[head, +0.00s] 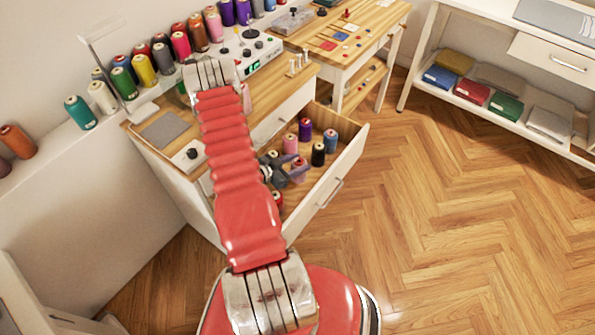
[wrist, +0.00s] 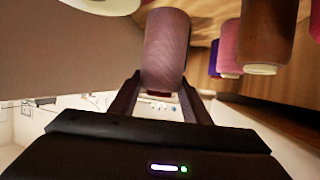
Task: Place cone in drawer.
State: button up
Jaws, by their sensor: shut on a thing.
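My gripper (head: 287,172) is over the open drawer (head: 348,162) in the head view, partly hidden by my red arm. It is shut on a mauve-pink thread cone (wrist: 165,50), which stands out between the fingers in the wrist view. In the head view the held cone (head: 299,169) is small and partly covered by the fingers. Other cones stand in the drawer: a pink one (head: 290,143), a purple one (head: 305,129), a black one (head: 318,154) and a blue one (head: 330,141). I cannot tell whether the held cone touches the drawer floor.
A red cone (head: 277,199) is near the drawer's front end, beside my arm. In the wrist view a brown cone (wrist: 268,35) stands close to the right of the held cone. Several cones line the shelf at left. The wooden floor (head: 450,210) to the right is clear.

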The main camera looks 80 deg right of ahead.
jog(key=shift+f, duration=0.25)
jog(key=shift+f, duration=2.1)
jog(key=o, duration=1.2)
jog(key=shift+f, duration=0.1)
jog(key=shift+o, duration=0.2)
jog(key=v, duration=0.7)
jog(key=shift+w+a, duration=0.15)
jog(key=shift+w, duration=0.05)
